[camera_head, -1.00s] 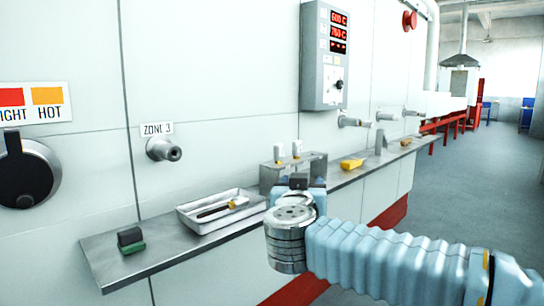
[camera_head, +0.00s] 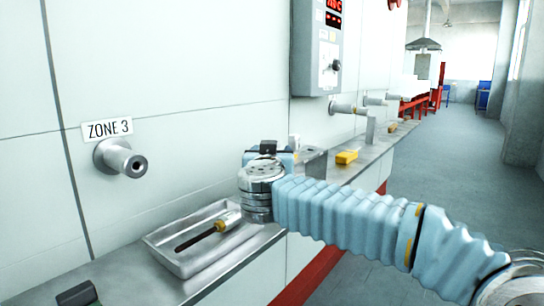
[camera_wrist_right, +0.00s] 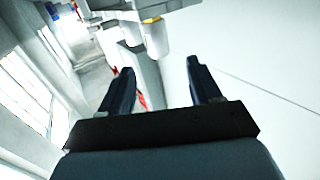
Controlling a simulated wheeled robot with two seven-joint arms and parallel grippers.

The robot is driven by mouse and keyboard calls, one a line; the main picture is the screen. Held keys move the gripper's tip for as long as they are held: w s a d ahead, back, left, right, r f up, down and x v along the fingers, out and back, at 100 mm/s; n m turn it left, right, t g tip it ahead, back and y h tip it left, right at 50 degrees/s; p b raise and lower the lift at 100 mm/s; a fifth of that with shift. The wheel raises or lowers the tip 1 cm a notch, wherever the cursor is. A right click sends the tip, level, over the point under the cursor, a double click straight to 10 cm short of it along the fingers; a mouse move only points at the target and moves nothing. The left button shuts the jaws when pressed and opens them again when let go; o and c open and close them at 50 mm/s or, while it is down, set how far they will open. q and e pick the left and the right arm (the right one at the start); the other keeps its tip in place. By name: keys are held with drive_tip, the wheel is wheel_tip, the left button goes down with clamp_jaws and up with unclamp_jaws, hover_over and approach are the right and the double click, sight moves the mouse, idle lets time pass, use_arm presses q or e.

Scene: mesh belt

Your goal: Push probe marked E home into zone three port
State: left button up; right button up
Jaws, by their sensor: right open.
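The zone three port (camera_head: 122,159) is a grey metal stub on the white wall below the ZONE 3 label (camera_head: 107,130). A probe with a yellow collar (camera_head: 229,221) and dark rod lies in the metal tray (camera_head: 160,262) on the shelf. My right gripper (camera_head: 268,148) is in front of a rack (camera_head: 312,160) with white-topped probes, which it mostly hides. In the right wrist view my right gripper (camera_wrist_right: 162,86) is open, with nothing between its fingers. A yellow-banded white cylinder (camera_wrist_right: 154,38) shows beyond the fingers. I cannot read any letter E. My left gripper is out of view.
A grey control box (camera_head: 317,50) hangs on the wall. A yellow object (camera_head: 346,157) lies farther along the shelf (camera_head: 375,152), below more wall ports. A dark block (camera_head: 77,294) sits at the near shelf end. The aisle at right is clear.

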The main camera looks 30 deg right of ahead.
drive_tip(key=x, duration=0.8)
drive_tip(key=shift+d+f, duration=0.1)
drive_tip(key=shift+d, duration=0.1)
drive_tip(key=c, duration=1.1)
